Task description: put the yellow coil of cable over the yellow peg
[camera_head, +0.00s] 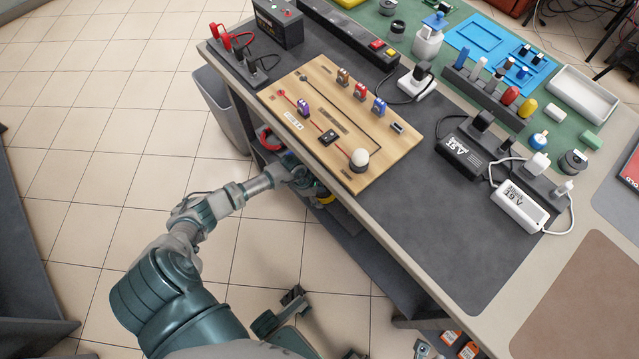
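My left arm reaches in from the left, and its gripper (306,182) is at the bench's near side, just below the tabletop edge. Its fingers are small and dark against the shadow, so I cannot tell whether they are open or shut. A small patch of yellow (325,199) shows right beside the fingertips; it may be the yellow coil, mostly hidden. I cannot tell whether it is held or hanging. I cannot make out the yellow peg.
A red coil (266,138) hangs under the bench edge, with something blue near it. A grey bin (218,108) stands left of it. The wooden board (285,97) lies on the bench above my gripper. Orange-labelled containers (468,350) stand low at the bottom. Tiled floor on the left is clear.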

